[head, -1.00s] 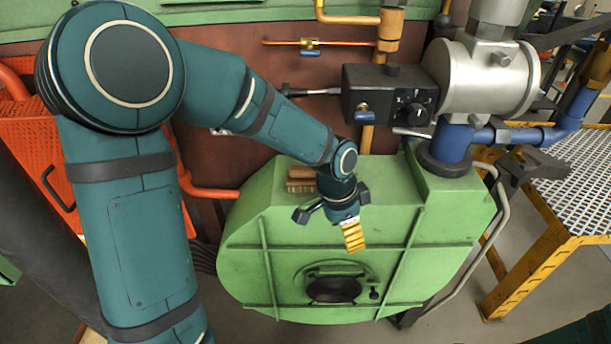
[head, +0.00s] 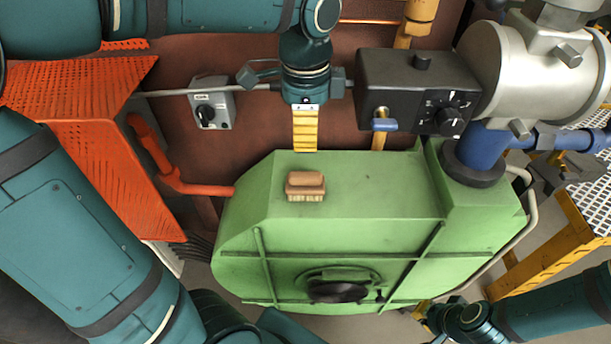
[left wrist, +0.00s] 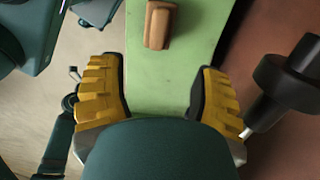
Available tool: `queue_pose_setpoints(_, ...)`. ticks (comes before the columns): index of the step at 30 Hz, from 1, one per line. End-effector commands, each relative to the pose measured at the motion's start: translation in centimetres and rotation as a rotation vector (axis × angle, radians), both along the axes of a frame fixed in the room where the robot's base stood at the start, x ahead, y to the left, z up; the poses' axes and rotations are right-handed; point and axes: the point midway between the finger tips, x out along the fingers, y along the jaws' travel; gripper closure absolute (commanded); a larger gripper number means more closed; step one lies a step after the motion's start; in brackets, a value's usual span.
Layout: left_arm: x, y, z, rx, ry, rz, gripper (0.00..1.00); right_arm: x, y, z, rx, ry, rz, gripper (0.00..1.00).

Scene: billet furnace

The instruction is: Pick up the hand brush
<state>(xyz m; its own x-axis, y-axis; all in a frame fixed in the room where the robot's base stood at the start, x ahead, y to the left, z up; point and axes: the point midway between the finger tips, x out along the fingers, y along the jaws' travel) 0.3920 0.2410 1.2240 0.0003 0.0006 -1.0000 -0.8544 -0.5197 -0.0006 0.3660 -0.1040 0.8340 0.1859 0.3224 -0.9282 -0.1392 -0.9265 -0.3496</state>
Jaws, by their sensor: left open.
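The hand brush (head: 305,182) has a brown wooden back and lighter bristles. It lies bristles down on the flat top of the green furnace housing (head: 375,190), near its left end. My left gripper (head: 305,148) points down, open and empty, a little above the brush in the head view and apart from it. In the left wrist view the brush (left wrist: 159,24) shows beyond the yellow fingertips, between their lines, and the gripper (left wrist: 163,68) is spread wide. My right gripper (head: 425,318) is low at the right, partly hidden at the housing's lower edge; its jaws are unclear.
A black control box (head: 420,90) with a knob and blue lever stands right of my left gripper. A blue pipe (head: 482,150) rises from the housing's right end. A grey switch box (head: 212,103) and orange perforated guard (head: 90,120) are at left. The housing top around the brush is clear.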

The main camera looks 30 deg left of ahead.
Motion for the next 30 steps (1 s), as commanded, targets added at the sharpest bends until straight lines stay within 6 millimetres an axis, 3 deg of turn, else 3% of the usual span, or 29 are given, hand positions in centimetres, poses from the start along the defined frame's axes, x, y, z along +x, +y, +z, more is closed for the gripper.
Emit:
queue_pose_setpoints(9, 0.0, 0.0, -6.1, -0.001, 0.003, 0.002, 0.36, -0.2, 0.1, -1.3, -0.001, 0.005, 0.004, 1.0)
queue_pose_setpoints(17, 0.0, 0.0, -7.9, 0.0, 0.002, 0.002, 0.36, -0.3, 0.1, -1.6, 0.001, 0.007, 0.006, 1.0)
queue_pose_setpoints(24, -0.1, 0.1, -11.3, -0.001, 0.004, 0.001, 0.36, -0.5, 0.1, -2.3, 0.001, 0.013, 0.01, 1.0)
queue_pose_setpoints(30, 0.0, 0.1, -12.7, -0.001, 0.002, 0.0, 0.36, -0.7, 0.2, -2.6, 0.003, 0.015, 0.012, 1.0)
